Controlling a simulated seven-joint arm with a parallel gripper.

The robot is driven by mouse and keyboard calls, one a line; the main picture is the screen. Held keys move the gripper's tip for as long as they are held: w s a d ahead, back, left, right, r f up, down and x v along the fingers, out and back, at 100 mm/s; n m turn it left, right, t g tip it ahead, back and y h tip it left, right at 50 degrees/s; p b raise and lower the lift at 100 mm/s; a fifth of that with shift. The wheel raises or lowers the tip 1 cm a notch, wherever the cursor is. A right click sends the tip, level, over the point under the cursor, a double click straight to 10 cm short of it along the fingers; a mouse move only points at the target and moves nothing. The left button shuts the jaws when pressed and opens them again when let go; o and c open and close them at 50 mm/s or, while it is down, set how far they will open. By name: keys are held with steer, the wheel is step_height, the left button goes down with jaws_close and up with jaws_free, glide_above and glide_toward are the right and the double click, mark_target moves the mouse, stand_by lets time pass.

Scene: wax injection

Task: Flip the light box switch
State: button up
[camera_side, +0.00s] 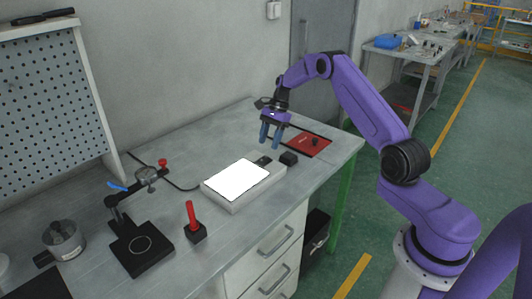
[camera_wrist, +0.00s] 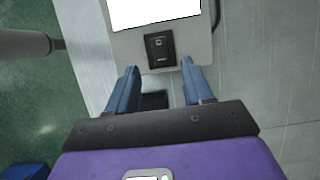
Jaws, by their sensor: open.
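The light box (camera_side: 231,202) lies on the workbench with its white panel lit bright. Its black switch (camera_side: 263,161) sits at the end of the box nearest my gripper. In the wrist view the switch (camera_wrist: 160,50) shows on the grey end of the light box (camera_wrist: 196,50), just beyond my fingertips. My gripper (camera_side: 270,139) is open and empty, with its blue fingers pointing down above the bench near the switch end. In the wrist view the two fingers of my gripper (camera_wrist: 160,75) stand apart, with the switch between and ahead of them.
A small black block (camera_side: 289,158) stands beside the switch end; it is partly hidden between the fingers in the wrist view (camera_wrist: 155,101). A red mat (camera_side: 308,144) lies behind it. A red-handled tool (camera_side: 191,215) and a black stand (camera_side: 139,248) are left of the box.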

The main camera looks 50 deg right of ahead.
mark_target(264, 159)
steer(key=shift+x, duration=2.6)
